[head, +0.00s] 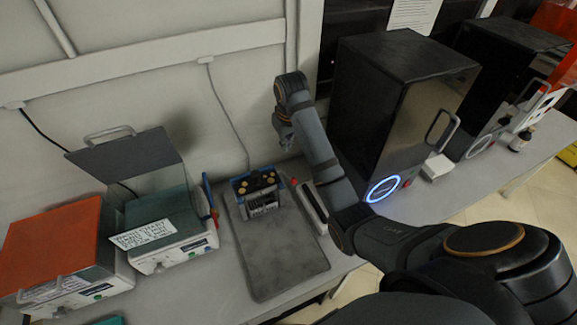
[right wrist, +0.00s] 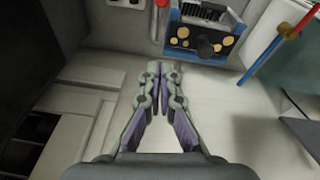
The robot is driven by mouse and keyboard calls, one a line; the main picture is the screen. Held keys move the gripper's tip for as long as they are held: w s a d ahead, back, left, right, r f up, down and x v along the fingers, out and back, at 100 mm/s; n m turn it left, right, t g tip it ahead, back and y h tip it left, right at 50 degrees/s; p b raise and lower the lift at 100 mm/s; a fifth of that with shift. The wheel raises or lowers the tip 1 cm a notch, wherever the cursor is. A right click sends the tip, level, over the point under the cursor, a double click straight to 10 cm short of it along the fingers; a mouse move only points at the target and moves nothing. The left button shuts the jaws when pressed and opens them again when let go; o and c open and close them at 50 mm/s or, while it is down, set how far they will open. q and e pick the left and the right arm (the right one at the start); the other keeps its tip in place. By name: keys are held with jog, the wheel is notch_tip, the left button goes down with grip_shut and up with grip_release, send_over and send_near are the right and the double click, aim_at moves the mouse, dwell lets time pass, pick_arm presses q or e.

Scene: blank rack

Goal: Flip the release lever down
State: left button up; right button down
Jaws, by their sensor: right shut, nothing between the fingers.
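A blue device (head: 258,192) with gold round parts on top stands at the back end of a grey board (head: 277,255). It also shows at the top of the right wrist view (right wrist: 203,32). A small red tip (head: 294,181) sits just right of the device; part of it shows at the top edge of the right wrist view (right wrist: 162,4). I cannot tell for sure whether this is the release lever. My right gripper (head: 286,142) is shut and empty, above and behind the device near the wall. Its closed fingers (right wrist: 160,72) are apart from the device. My left gripper is not in view.
A grey machine with a raised lid (head: 130,150) and an orange-topped box (head: 55,245) stand on the left. Red and blue rods (head: 209,200) stand beside that machine. A black cabinet (head: 390,110) stands right of my arm. The board's front part is clear.

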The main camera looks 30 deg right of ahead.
jog(key=p, duration=0.6)
send_over(290, 177)
jog(key=f, duration=1.1)
jog(key=shift+s+a, duration=0.2)
jog(key=shift+s, duration=0.1)
jog(key=shift+s+f, duration=0.2)
jog(key=shift+s, duration=0.15)
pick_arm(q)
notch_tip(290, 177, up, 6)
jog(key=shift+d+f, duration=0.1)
pick_arm(e)
jog(key=shift+w+f, duration=0.1)
jog(key=shift+w, duration=0.05)
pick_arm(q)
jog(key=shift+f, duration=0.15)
pick_arm(e)
jog(key=shift+f, duration=0.1)
